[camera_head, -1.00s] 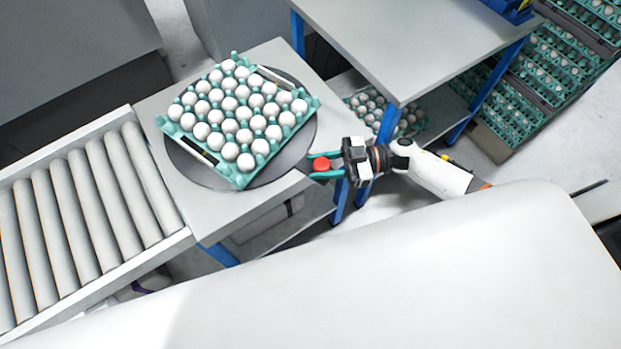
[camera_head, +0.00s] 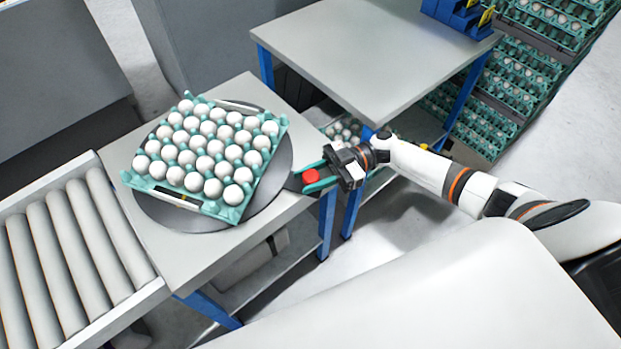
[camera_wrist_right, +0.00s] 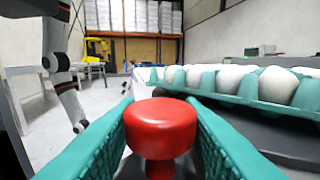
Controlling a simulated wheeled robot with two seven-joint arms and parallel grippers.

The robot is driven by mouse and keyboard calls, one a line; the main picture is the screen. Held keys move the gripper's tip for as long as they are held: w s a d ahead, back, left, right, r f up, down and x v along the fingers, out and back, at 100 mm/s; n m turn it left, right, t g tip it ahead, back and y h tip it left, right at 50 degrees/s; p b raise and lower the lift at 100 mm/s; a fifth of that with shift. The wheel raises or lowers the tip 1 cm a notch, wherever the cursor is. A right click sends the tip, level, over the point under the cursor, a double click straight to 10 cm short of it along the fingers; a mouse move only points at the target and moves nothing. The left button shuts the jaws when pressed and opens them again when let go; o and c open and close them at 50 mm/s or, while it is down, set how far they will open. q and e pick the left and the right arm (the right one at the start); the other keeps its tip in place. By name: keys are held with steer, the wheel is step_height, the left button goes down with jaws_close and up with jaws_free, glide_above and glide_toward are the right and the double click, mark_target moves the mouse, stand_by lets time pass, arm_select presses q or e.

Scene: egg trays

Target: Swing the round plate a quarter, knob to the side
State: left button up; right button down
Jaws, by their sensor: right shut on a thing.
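The round grey plate (camera_head: 270,202) lies on a light table, with a green egg tray (camera_head: 220,211) full of white eggs on top of it. The red knob (camera_head: 311,176) sits at the plate's right edge. My right gripper (camera_head: 314,182) is shut on the red knob, one teal finger on each side. In the right wrist view the red knob (camera_wrist_right: 160,128) stands upright between the two fingers, with the tray's side (camera_wrist_right: 232,98) and its eggs at the right. My left gripper is not in view.
A roller conveyor (camera_head: 85,235) adjoins the table on the left. A higher grey table (camera_head: 370,55) with blue legs stands behind at the right, with more eggs on its lower shelf. Stacked egg trays (camera_head: 510,80) stand at the far right.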

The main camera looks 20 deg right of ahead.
steer(key=c, duration=1)
jaws_free()
steer(key=shift+d, duration=0.1)
steer(key=d+b, duration=0.3)
steer(key=d, duration=0.9)
steer(key=shift+c, duration=0.2)
